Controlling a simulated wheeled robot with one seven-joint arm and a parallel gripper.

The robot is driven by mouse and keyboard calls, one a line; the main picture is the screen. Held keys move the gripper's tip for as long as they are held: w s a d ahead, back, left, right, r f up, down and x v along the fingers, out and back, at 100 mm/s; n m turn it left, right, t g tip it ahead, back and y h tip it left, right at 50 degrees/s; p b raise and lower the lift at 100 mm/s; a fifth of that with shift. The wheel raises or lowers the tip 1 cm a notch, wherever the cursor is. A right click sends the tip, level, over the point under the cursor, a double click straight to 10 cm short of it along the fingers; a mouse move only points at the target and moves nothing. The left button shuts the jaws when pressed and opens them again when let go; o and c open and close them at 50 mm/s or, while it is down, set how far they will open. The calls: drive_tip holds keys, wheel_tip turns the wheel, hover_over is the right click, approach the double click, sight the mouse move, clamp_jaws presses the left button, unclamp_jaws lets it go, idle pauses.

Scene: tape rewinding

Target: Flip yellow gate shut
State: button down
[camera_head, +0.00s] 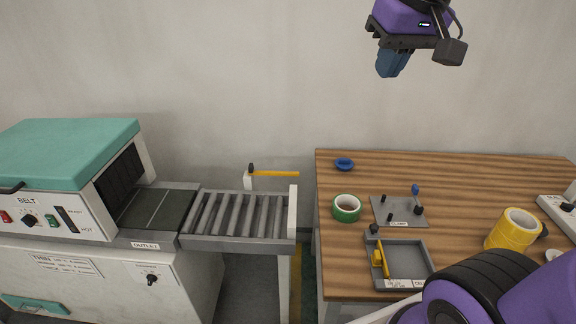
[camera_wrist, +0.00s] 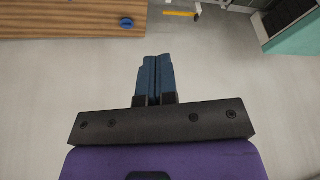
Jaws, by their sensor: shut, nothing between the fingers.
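A yellow bar (camera_head: 275,174) with a dark pivot on a short white post lies level behind the roller conveyor. It also shows at the top of the wrist view (camera_wrist: 180,13). A second yellow piece (camera_head: 380,260) stands at the left side of a grey tray (camera_head: 432,263) on the table, near a black knob. I cannot tell from the labels which of the two is the gate. My gripper (camera_head: 389,68) is high in front of the wall, above and apart from both. Its blue fingers (camera_wrist: 156,76) are together and empty.
The wooden table (camera_head: 460,170) holds a blue ring (camera_head: 344,164), a green tape roll (camera_head: 346,208), a grey plate with pegs (camera_head: 398,211) and yellow tape rolls (camera_head: 512,230). The teal-topped machine (camera_head: 70,150) and roller conveyor (camera_head: 238,215) stand left. A floor gap separates conveyor and table.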

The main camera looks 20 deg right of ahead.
drive_tip(key=w+m+g, duration=0.1)
drive_tip(key=w+g, duration=0.2)
drive_tip(key=w, duration=2.6)
drive_tip(key=w+d+f+m+g, duration=0.1)
drive_tip(key=w+f+g, duration=0.1)
drive_tip(key=w+f, duration=1.15)
drive_tip(key=w+f+m+g, duration=0.1)
drive_tip(key=w+f, duration=0.4)
drive_tip(key=f, duration=0.8)
drive_tip(key=w+d+f+g+y, duration=0.1)
drive_tip(key=w+f, duration=0.4)
drive_tip(key=f, duration=0.9)
drive_tip(key=shift+w+d+f+m+g, duration=0.2)
drive_tip(key=shift+d+f+m+g, duration=0.15)
drive_tip(key=shift+g, duration=0.25)
